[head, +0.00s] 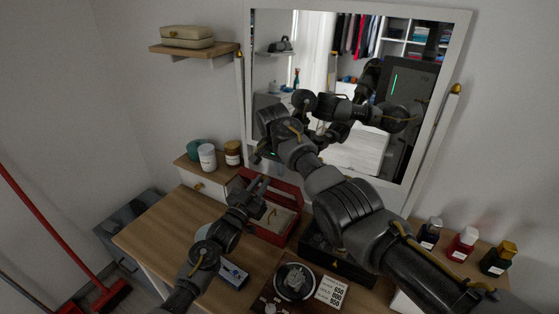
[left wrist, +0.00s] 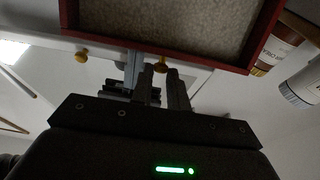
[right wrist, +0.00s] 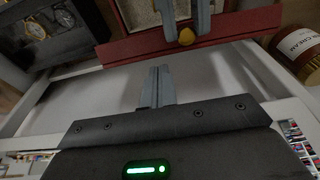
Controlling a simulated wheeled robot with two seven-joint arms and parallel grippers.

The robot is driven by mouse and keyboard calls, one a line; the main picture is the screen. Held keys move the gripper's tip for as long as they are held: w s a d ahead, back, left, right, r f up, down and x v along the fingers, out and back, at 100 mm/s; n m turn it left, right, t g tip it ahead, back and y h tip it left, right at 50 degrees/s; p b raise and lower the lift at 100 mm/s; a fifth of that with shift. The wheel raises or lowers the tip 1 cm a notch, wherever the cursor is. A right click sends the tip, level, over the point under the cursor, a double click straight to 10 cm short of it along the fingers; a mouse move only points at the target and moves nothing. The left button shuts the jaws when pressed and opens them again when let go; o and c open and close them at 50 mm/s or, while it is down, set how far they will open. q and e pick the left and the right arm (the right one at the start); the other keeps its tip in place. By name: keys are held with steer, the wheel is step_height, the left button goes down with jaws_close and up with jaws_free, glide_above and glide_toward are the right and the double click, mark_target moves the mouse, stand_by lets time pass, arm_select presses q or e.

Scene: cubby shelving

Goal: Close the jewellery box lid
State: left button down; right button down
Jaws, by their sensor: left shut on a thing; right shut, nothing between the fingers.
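The red jewellery box (head: 270,236) stands on the wooden table with its pale lining in view. Its red lid (head: 287,187) is raised at the back. The lid's pale inside (left wrist: 185,25) and its gold knob (left wrist: 160,64) show in the left wrist view, and the knob also shows in the right wrist view (right wrist: 187,37). My left gripper (head: 262,186) is shut on the knob, its fingers on either side of it. My right gripper (right wrist: 157,70) is shut and empty, just short of the lid's edge. In the head view its fingertips are hard to make out near the mirror.
A black watch box (head: 335,265) stands right of the jewellery box. A round dial stand (head: 293,282) and a number card (head: 330,291) are in front. Jars (head: 207,157) stand at the back left and bottles (head: 464,244) at the right. The mirror (head: 446,100) is behind.

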steer(key=shift+w+d+f, duration=0.1)
steer(key=shift+w+f, duration=0.05)
steer(key=shift+f, duration=0.55)
